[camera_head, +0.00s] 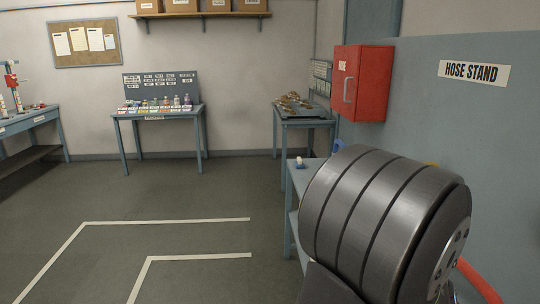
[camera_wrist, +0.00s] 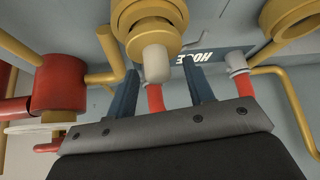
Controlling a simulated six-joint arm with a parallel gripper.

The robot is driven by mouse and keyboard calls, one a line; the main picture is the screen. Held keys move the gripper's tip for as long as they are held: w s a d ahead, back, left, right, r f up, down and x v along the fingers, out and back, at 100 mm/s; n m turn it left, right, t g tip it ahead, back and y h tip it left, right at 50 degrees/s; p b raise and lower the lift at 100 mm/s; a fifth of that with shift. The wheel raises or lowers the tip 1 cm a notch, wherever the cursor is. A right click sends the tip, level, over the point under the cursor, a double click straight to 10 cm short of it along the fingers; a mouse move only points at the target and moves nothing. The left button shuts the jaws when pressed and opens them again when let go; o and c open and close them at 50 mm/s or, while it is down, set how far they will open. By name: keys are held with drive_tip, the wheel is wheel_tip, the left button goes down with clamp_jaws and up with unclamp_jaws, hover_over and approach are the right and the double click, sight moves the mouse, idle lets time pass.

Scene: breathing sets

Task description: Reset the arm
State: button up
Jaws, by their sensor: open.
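My gripper (camera_wrist: 160,66) is open in the wrist view, with two blue-grey fingers spread apart and a grey palm below. A pale rounded plug-like end (camera_wrist: 156,64) on a brass-yellow fitting (camera_wrist: 150,20) appears between the fingertips in the picture. I cannot tell how far it is from them, and I see no contact. Red hose-like pieces show between the fingers and beside the right finger (camera_wrist: 243,84). My gripper is not visible in the head view.
In the wrist view, a red cylinder (camera_wrist: 60,84) and yellow pipes (camera_wrist: 297,112) surround the gripper. In the head view, a red hose cabinet (camera_head: 361,82) hangs beside the "HOSE STAND" sign (camera_head: 474,73). A table with small bottles (camera_head: 158,113) stands at the back. The floor at left is clear.

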drive_tip(key=v, duration=1.5)
drive_tip(key=x, duration=1.7)
drive_tip(key=shift+f, duration=0.1)
wheel_tip(320, 180, up, 5)
drive_tip(key=shift+r, duration=0.5)
